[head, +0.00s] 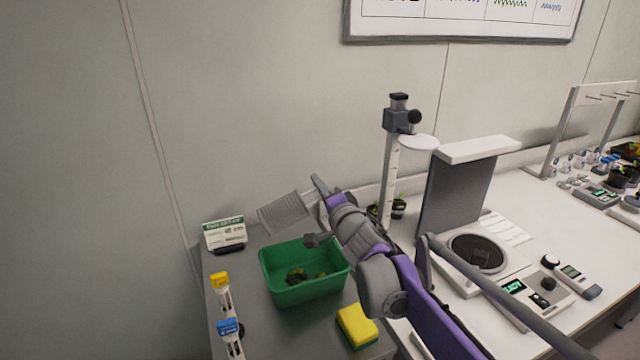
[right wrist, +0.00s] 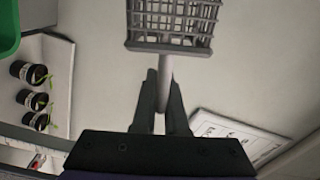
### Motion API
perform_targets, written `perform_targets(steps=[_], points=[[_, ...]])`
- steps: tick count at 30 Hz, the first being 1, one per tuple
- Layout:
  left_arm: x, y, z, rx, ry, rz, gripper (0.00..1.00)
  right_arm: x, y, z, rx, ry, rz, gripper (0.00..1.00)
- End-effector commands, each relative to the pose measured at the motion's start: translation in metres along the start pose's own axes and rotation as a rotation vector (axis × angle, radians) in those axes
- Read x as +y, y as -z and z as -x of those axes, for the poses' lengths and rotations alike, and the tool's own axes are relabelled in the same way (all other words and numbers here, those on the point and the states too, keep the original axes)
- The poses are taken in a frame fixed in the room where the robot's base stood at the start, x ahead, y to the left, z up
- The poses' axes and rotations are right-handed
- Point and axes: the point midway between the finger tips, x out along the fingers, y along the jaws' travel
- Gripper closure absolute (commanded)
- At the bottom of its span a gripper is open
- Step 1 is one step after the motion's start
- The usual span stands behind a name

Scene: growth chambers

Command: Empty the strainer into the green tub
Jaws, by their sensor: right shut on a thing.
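The green tub (head: 267,272) stands on the grey bench in the head view, with some dark clumps and bits of green and yellow on its floor. Its edge also shows at the top left of the right wrist view (right wrist: 8,30). The strainer (head: 284,213) is a grey slotted basket, held tilted above the tub's back rim. In the right wrist view the strainer (right wrist: 172,22) shows as an open grid with its handle running between my fingers. I see nothing in the visible part of the basket. My right gripper (right wrist: 166,100) is shut on the handle. My left gripper is out of view.
A yellow sponge (head: 357,326) lies right of the tub. A stand (head: 390,170), potted seedlings (head: 399,206) and a balance (head: 478,255) are on the right.

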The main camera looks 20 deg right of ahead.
Motion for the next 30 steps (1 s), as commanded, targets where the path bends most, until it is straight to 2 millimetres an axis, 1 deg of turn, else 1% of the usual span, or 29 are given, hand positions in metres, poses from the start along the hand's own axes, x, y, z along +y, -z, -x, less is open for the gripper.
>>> perform_targets(steps=[1, 6, 13, 17, 24, 30], points=[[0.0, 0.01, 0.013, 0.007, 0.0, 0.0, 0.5, -0.012, 0.002, -0.001, -0.002, 0.003, 0.057, 1.0], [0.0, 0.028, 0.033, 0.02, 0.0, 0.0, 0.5, -0.023, 0.002, -0.002, -0.008, 0.004, 0.245, 1.0], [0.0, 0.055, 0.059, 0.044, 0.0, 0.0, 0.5, -0.035, 0.001, -0.003, -0.014, 0.004, 0.448, 1.0], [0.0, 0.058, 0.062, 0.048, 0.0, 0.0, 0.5, -0.039, -0.011, -0.002, -0.025, 0.002, 0.639, 1.0], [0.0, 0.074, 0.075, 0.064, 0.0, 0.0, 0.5, -0.052, -0.026, -0.003, -0.036, 0.0, 0.984, 1.0], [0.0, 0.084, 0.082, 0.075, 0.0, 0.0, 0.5, -0.058, -0.034, -0.003, -0.043, -0.002, 1.177, 1.0]])
